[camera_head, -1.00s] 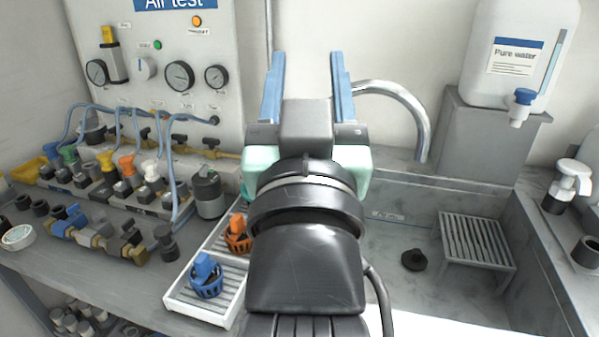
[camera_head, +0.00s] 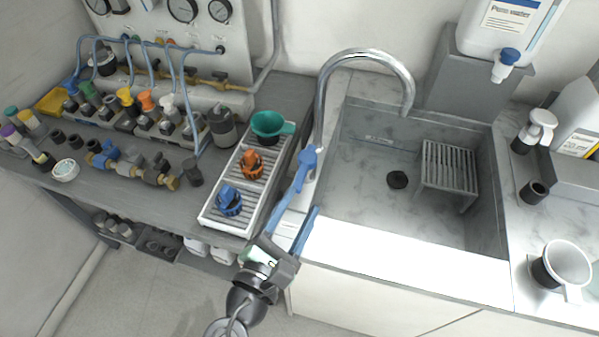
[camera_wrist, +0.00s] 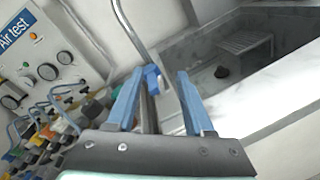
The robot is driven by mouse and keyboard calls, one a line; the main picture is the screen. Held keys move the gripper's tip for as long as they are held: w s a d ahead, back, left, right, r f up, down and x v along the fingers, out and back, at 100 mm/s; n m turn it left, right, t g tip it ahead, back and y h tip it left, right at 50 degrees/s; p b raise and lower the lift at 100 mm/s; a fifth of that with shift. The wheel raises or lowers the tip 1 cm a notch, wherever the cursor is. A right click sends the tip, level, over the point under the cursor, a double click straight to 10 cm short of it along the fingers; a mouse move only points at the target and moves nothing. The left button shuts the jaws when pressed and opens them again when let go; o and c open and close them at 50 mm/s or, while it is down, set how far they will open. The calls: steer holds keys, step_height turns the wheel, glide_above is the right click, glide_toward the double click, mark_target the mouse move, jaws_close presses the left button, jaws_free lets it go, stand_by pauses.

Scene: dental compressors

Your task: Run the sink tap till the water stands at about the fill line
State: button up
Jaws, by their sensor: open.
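The chrome gooseneck tap (camera_head: 366,52) stands at the sink's left rear corner, its spout over the basin. Its blue lever (camera_head: 308,157) is low on the tap's near side; the lever also shows in the wrist view (camera_wrist: 152,78). My gripper (camera_head: 305,197) is open, its blue fingers pointing at the lever. In the wrist view (camera_wrist: 160,74) the lever appears near the left fingertip, between the fingers; I cannot tell whether they touch. The grey sink (camera_head: 345,215) shows no visible water or stream. A faint marking (camera_head: 374,139) is on its back wall; its text is unreadable.
A black round piece (camera_head: 397,180) and a slatted stand (camera_head: 449,167) are on the sink floor. A white tray (camera_head: 206,217) with blue, orange and green parts lies left of the tap. A pure water container (camera_head: 505,25) stands behind right. The white front ledge is clear.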

mark_target(300, 179)
steer(key=s+a+f+n+t+y, duration=0.1)
steer(key=s+a+f+n+y, duration=0.2)
steer(key=n, duration=0.5)
steer(key=shift+h, duration=0.4)
steer(key=x, duration=1.2)
steer(key=shift+w+f+p, duration=0.1)
steer(key=shift+w+p, duration=0.1)
steer(key=shift+p, duration=0.15)
jaws_close()
